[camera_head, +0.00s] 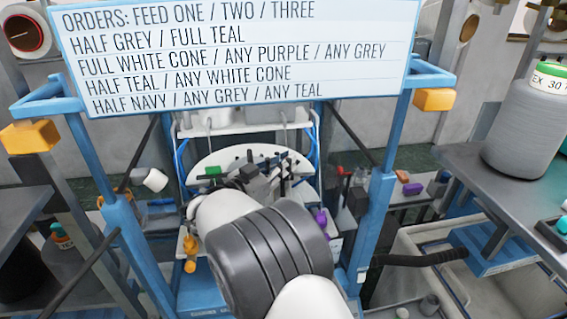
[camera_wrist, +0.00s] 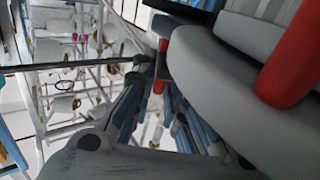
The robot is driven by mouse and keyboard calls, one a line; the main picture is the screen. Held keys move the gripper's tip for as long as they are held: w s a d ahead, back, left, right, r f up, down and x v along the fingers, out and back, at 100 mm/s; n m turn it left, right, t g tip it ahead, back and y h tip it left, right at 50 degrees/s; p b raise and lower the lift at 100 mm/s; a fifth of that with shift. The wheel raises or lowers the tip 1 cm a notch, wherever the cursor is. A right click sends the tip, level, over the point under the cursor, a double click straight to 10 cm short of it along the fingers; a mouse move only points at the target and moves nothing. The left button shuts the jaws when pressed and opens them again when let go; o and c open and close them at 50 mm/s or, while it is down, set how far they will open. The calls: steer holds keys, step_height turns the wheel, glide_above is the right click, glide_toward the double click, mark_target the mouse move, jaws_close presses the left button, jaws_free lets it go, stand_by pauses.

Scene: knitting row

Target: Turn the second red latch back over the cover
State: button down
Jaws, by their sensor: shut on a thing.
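In the wrist view, a thick red latch (camera_wrist: 292,62) stands out large and close at the right, against a grey rounded cover (camera_wrist: 205,80). A smaller red latch (camera_wrist: 163,46) is at the cover's far left end. My gripper (camera_wrist: 152,76) reaches up to this smaller latch. Its fingertips are shut on it, with red showing above and below them. In the head view, my gripper (camera_head: 262,178) is in among dark parts in front of a white curved plate (camera_head: 225,158). My own arm hides the latches and most of the cover there.
A blue frame (camera_head: 381,215) with an orders board (camera_head: 240,50) stands around the work spot. A dark table (camera_head: 500,165) with a grey cone (camera_head: 528,125) is at the right. A pale bin (camera_head: 420,240) is below it. A dark bar (camera_wrist: 75,66) crosses the wrist view.

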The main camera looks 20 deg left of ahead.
steer(key=c, duration=1.7)
jaws_free()
steer(key=shift+w+r, duration=0.1)
steer(key=shift+v, duration=3.8)
steer(key=shift+d, duration=0.1)
